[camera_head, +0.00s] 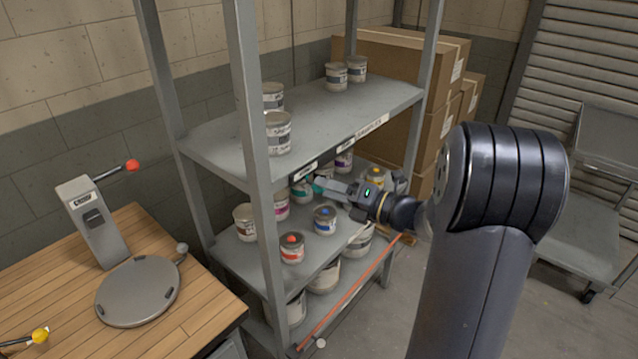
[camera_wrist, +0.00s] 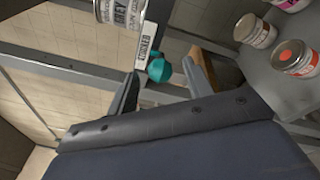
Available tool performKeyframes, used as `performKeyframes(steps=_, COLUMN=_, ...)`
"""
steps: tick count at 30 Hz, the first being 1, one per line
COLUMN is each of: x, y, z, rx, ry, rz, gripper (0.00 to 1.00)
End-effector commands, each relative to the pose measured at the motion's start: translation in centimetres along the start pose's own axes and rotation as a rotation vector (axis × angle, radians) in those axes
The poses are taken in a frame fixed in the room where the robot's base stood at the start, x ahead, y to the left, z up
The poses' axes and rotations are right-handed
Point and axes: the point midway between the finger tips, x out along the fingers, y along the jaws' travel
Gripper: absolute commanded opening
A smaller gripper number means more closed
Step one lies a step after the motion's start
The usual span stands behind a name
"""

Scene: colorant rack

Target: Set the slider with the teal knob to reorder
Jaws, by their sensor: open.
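The teal knob (camera_wrist: 188,72) shows in the wrist view between the two fingers of my gripper (camera_wrist: 164,66). A small label (camera_wrist: 148,46) beside the knob seems to read "stocked". My gripper is open, with one finger on each side of the knob; I cannot tell whether either finger touches it. In the head view my gripper (camera_head: 328,186) reaches in at the rack's front edge, below the upper shelf, and a bit of teal (camera_head: 318,184) shows at its tips. The slider's track and any reorder mark are not clearly visible.
The grey rack (camera_head: 252,110) holds several cans, including an orange-marked can (camera_head: 291,252) and a blue-marked can (camera_head: 325,222) close to my gripper. A wooden bench (camera_head: 200,318) with a round plate (camera_head: 137,291) stands at left. Cardboard boxes (camera_head: 395,85) stand behind the rack.

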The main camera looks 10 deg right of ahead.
Motion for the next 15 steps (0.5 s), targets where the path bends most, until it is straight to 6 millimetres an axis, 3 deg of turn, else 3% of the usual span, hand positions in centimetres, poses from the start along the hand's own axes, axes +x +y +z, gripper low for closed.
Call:
performKeyframes(steps=6, x=2.6, y=0.1, z=0.0, rx=0.000, ry=0.002, rz=0.000, gripper=0.49)
performKeyframes(steps=15, x=3.1, y=0.0, z=0.0, rx=-0.001, ry=0.000, rz=-0.001, gripper=0.49)
